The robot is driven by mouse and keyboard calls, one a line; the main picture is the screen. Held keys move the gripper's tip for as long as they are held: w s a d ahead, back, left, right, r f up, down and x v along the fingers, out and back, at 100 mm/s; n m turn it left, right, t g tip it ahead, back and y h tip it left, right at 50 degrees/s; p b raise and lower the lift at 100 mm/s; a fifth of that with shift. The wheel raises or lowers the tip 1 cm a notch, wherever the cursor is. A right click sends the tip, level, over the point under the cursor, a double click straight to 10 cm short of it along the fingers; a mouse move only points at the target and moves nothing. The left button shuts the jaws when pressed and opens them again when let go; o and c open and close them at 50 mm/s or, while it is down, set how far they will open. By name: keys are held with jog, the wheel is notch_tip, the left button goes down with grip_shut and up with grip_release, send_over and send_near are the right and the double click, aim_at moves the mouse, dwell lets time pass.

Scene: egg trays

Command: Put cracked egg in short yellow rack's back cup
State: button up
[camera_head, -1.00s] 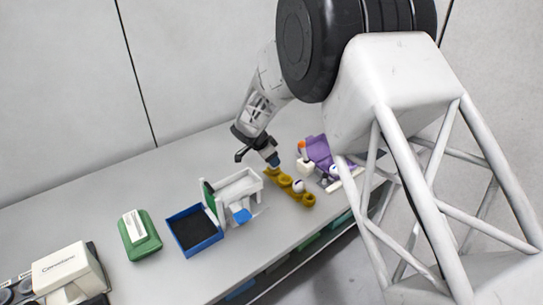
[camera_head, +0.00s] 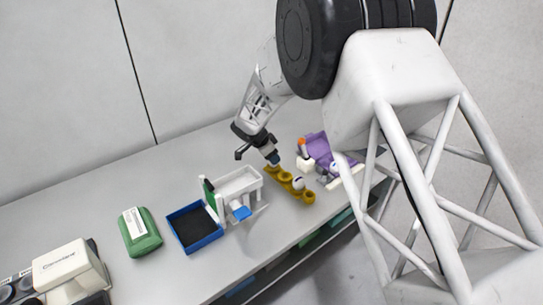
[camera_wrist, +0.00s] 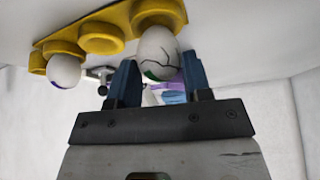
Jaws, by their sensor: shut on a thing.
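The short yellow rack (camera_head: 285,178) stands on the table; it also crosses the top of the wrist view (camera_wrist: 117,22). A white egg with a purple mark (camera_wrist: 64,71) sits at the rack's left end in the wrist view; a white egg (camera_head: 298,183) shows near the rack's front end in the head view. My gripper (camera_wrist: 160,68) is shut on the cracked egg (camera_wrist: 156,46), which is white with dark crack lines and a green patch. In the head view my gripper (camera_head: 273,159) is at the rack's back end and hides the cracked egg. I cannot tell whether the egg touches the cup.
A purple holder (camera_head: 316,147) and white items stand right of the rack. A white stand (camera_head: 240,182) with blue and green parts is close on the left. A blue tray (camera_head: 194,228) and a green box (camera_head: 140,232) are farther left. The table behind them is clear.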

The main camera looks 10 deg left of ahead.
jog(key=shift+f, duration=0.55)
dwell(1.0)
jog(key=o, duration=0.7)
jog(key=shift+v, duration=3.9)
jog(key=shift+r, duration=0.15)
jog(key=shift+r, duration=3.15)
